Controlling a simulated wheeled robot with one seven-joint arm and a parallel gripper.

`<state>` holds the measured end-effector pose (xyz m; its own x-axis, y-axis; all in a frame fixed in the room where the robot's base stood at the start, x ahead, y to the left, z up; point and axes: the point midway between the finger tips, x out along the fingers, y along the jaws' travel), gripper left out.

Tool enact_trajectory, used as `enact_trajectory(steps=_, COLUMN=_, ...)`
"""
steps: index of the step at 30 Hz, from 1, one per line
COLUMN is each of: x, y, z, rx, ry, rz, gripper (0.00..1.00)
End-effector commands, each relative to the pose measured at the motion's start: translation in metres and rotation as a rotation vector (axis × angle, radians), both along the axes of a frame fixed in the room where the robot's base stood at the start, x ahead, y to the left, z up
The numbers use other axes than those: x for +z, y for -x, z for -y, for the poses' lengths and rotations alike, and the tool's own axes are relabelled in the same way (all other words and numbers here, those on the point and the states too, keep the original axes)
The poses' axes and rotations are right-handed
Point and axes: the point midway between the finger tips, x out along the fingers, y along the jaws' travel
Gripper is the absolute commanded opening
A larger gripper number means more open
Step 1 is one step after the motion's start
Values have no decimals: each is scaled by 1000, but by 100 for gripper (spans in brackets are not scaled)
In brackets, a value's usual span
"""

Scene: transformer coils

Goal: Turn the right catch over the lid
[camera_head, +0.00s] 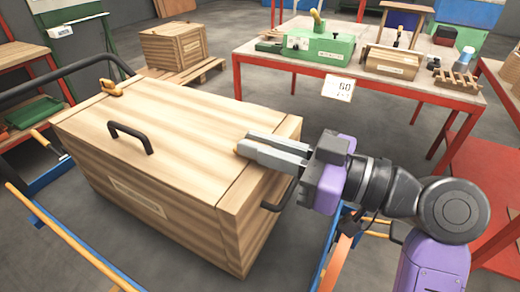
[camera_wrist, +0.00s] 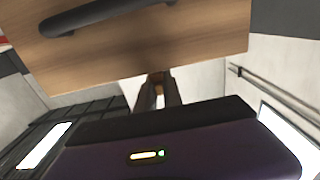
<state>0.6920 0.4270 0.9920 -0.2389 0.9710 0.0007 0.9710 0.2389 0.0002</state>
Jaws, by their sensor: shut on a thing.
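The wooden crate (camera_head: 165,208) stands at the left with its flat lid (camera_head: 190,140) on top. A black handle (camera_head: 131,138) rises from the lid. One orange catch (camera_head: 111,88) sits at the lid's far left end. The right catch (camera_head: 238,150) shows only as a small orange bit at my fingertips, near the lid's right end; the rest is hidden. My gripper (camera_head: 247,144) reaches in from the right, low over the lid, and is shut on that catch. In the wrist view, my fingers (camera_wrist: 157,90) are close together beside a wooden panel with a dark handle.
A dark side handle (camera_head: 279,197) juts from the crate's right end, under my arm. A red table (camera_head: 350,77) behind carries a green box and several parts. A smaller crate (camera_head: 173,45) stands on a pallet at the back. A dark rail curves behind the crate at left.

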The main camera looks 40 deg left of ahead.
Motion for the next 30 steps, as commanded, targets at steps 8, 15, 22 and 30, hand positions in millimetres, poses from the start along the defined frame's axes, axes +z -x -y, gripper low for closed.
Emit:
enact_trajectory(steps=8, x=0, y=0, z=0, rx=5, ry=1, rz=-1, gripper=0)
enact_trajectory(steps=15, x=0, y=0, z=0, rx=4, ry=1, rz=-1, gripper=33)
enact_trajectory(steps=22, x=0, y=0, z=0, rx=4, ry=0, rz=-1, gripper=33)
enact_trajectory(steps=30, x=0, y=-6, z=20, rx=0, ry=0, rz=0, gripper=33)
